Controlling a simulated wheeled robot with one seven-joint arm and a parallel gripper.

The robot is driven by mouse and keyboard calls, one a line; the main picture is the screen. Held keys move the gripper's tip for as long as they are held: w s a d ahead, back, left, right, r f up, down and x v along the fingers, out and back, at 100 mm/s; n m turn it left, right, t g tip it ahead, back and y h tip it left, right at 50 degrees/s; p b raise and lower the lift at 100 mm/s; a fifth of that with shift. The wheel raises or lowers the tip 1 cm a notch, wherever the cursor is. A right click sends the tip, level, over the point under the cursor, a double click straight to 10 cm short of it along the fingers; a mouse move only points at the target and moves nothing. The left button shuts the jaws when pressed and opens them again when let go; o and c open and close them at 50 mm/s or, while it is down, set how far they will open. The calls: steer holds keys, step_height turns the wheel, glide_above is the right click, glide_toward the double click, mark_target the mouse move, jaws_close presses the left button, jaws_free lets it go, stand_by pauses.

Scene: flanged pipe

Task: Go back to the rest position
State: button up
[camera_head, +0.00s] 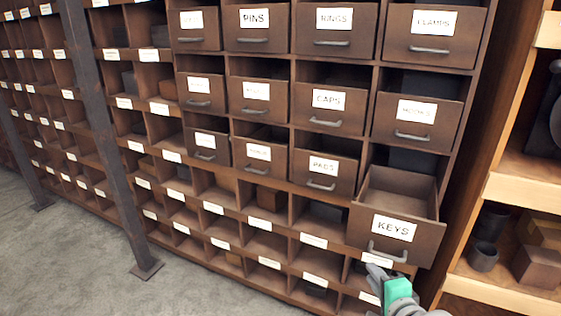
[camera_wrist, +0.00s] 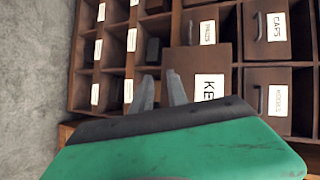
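The brown drawer labelled KEYS (camera_head: 402,232) is pulled out of the cabinet and looks empty inside. Its grey handle (camera_head: 387,253) sits below the label. My gripper (camera_head: 376,270), with a green body, is just below and in front of that handle in the head view. In the wrist view its two grey fingers (camera_wrist: 161,88) are apart, with the right one against the view of the KEYS drawer front (camera_wrist: 208,62). The handle cannot be made out there, and I cannot tell whether a finger touches it.
The cabinet (camera_head: 284,178) has several other labelled drawers, including PADS (camera_head: 320,167) and HOOKS (camera_head: 418,111), and open cubbies. A lighter wooden shelf (camera_head: 522,190) with dark parts stands at the right. Grey floor (camera_head: 60,250) is clear at the left.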

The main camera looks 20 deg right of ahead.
steer(key=w+a+n+g+y+p, duration=0.2)
steer(key=a+n+g+y+p, duration=0.2)
steer(key=a+n, duration=0.4)
steer(key=s+a+r+n+g+h+p, duration=0.2)
steer(key=s+a+r+n+g+p, duration=0.4)
steer(key=a+r+n, duration=0.4)
steer(key=shift+s+a+r+n+g+p, duration=0.45)
steer(key=shift+a+r+p, duration=0.15)
steer(key=shift+a+r, duration=0.3)
steer(key=shift+a+f, duration=0.1)
